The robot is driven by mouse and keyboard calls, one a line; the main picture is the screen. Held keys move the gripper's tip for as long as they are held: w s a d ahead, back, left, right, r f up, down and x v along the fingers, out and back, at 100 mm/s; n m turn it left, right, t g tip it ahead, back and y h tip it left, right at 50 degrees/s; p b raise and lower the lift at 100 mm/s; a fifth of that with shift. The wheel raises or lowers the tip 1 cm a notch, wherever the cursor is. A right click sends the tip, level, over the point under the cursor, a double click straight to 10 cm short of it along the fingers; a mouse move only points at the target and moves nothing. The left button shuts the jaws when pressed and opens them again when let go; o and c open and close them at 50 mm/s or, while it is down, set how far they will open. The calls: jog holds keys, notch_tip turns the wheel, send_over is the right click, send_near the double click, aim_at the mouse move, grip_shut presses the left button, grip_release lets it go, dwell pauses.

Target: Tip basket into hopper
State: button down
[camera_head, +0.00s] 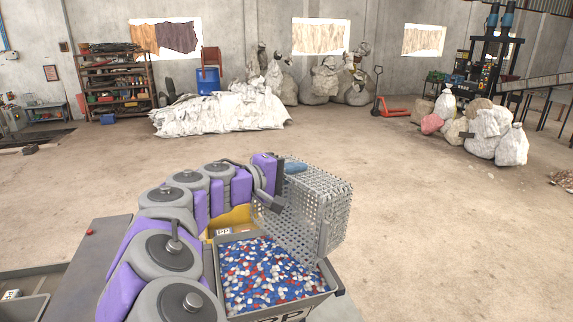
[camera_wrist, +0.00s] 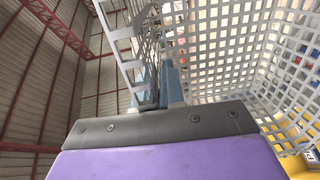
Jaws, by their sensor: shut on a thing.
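A grey mesh basket (camera_head: 315,205) is held in the air above the right rear part of a bin, tilted, with its perforated walls facing me. My gripper (camera_head: 272,190) is at the basket's left side, shut on it. In the wrist view the basket's grid wall (camera_wrist: 240,45) fills the right side, and my gripper (camera_wrist: 165,85) meets a slatted part of it. A blue piece (camera_head: 296,168) shows at the basket's top edge. The bin (camera_head: 284,308), full of blue, red and white flakes, stands below. Which container is the hopper I cannot tell.
A yellow bin (camera_head: 236,217) stands behind the flake bin, partly hidden by my arm. A grey bench (camera_head: 75,260) is at left. Open concrete floor (camera_head: 430,220) lies to the right. Sacks (camera_head: 490,135) and a red pallet jack (camera_head: 390,108) stand far back.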

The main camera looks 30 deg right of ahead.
jog(key=shift+d+r, duration=0.1)
jog(key=shift+d, duration=0.2)
jog(key=shift+w+d+r+y+p, duration=0.15)
jog(key=shift+d+y+p, duration=0.25)
jog(key=shift+p, duration=0.5)
jog(key=d+y+p, duration=0.1)
jog(key=p, duration=0.2)
jog(key=shift+d+g, duration=0.3)
jog(key=d+y+p, duration=0.3)
jog(key=p, duration=0.2)
jog(key=shift+w+d, duration=0.2)
jog(key=shift+w+d+r+g+y+p, duration=0.1)
jog(key=shift+d+g+y+p, duration=0.15)
jog(key=shift+d+y+p, duration=1.3)
jog(key=shift+w+d+r+g+y+p, duration=0.15)
jog(key=shift+y+p, duration=0.5)
jog(key=shift+y, duration=1.85)
jog(key=shift+w+d+r+g+y+p, duration=0.1)
jog(key=shift+d+g+y+p, duration=0.2)
jog(key=shift+d+y+p, duration=1.2)
